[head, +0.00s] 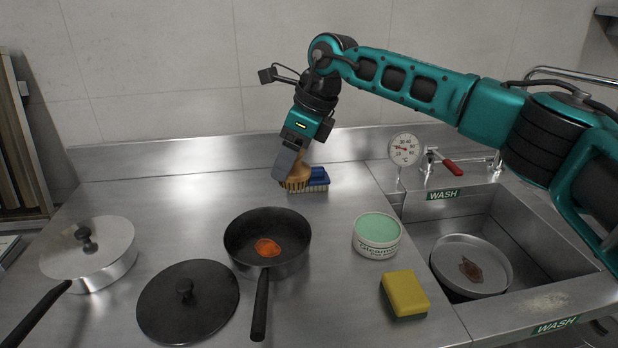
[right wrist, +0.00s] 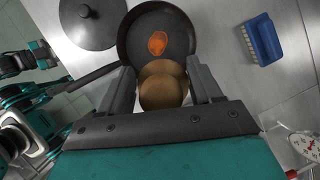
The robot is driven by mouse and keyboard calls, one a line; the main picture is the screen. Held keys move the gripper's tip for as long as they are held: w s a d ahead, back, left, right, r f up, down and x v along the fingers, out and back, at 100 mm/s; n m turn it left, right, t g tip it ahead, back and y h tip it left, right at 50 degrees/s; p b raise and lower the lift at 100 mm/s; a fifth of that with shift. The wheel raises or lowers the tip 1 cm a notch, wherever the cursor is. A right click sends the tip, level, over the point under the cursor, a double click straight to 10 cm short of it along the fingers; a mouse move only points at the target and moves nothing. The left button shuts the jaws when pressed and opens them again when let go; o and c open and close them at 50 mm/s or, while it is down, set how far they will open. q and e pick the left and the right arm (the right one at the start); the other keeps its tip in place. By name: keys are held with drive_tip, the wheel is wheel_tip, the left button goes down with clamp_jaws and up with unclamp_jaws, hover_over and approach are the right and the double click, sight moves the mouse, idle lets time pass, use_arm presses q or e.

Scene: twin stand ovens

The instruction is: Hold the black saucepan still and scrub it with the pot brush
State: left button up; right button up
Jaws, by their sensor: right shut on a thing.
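The black saucepan (head: 290,232) stands on the steel counter with an orange-brown stain (head: 268,247) on its inside floor. Its handle (head: 261,305) points toward me; the pan also shows in the right wrist view (right wrist: 135,38). My right gripper (head: 293,165) is shut on the wooden pot brush (head: 299,179), behind and above the pan and apart from it. The round wooden brush (right wrist: 160,88) sits between the fingers in the right wrist view and covers part of the pan's rim there. I make out no left gripper and see nothing holding the pan handle.
A blue scrub brush (head: 319,179) lies behind the pot brush. A black lid (head: 188,305) and a lidded steel pan (head: 110,268) are left. A cleanser tub (head: 377,242) and yellow sponge (head: 404,294) are right. The sink (head: 510,230) holds a stained steel pan (head: 487,247).

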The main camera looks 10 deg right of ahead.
drive_tip(key=shift+w+a+r+m, duration=0.4)
drive_tip(key=shift+a+m, duration=0.1)
drive_tip(key=shift+m, duration=0.2)
drive_tip(key=a+f, duration=0.4)
drive_tip(key=a, duration=0.4)
drive_tip(key=d, duration=0.7)
drive_tip(key=shift+d, duration=0.65)
